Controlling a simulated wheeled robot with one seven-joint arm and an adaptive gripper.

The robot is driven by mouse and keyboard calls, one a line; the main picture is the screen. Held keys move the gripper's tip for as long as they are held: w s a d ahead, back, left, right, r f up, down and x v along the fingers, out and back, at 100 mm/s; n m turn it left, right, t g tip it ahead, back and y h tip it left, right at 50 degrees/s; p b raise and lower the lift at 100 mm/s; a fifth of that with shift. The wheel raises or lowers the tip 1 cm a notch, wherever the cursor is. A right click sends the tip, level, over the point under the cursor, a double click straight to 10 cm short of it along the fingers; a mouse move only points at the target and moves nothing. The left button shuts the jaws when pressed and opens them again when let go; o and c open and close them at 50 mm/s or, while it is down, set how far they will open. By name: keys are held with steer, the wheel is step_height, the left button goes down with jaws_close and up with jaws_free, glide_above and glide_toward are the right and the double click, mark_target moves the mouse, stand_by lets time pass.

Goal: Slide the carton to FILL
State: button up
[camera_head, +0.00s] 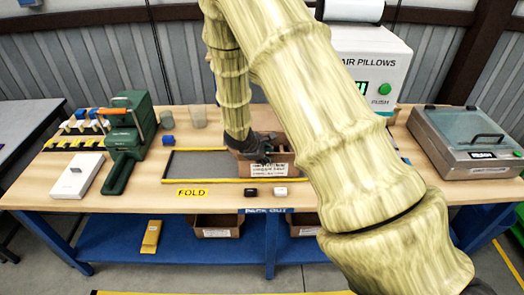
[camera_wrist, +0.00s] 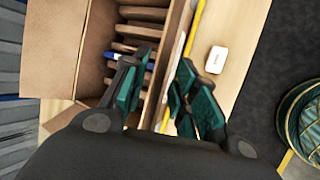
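The brown carton (camera_head: 286,162) stands open on the workbench, at the right part of a grey area edged with black and yellow strips. A white label is on its front. In the wrist view the carton (camera_wrist: 52,45) shows flaps spread and several brown flat pieces and a blue item inside. My gripper (camera_head: 262,152) is low at the carton's front wall. In the wrist view my gripper (camera_wrist: 168,62) has its fingers apart, one over the inside and one outside that wall. Contact cannot be told. A yellow FOLD sign (camera_head: 192,193) lies in front; no FILL sign is readable.
A green tool (camera_head: 128,150) and a white box (camera_head: 78,175) stand left. An air pillow machine (camera_head: 375,70) and a lidded grey case (camera_head: 465,140) stand right. Black (camera_head: 251,192) and white (camera_head: 280,191) small items lie at the front. My arm hides the bench right of the carton.

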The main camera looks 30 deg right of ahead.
steer(key=shift+p+x, duration=0.4)
steer(key=shift+x, duration=1.15)
steer(key=shift+c, duration=0.2)
jaws_close()
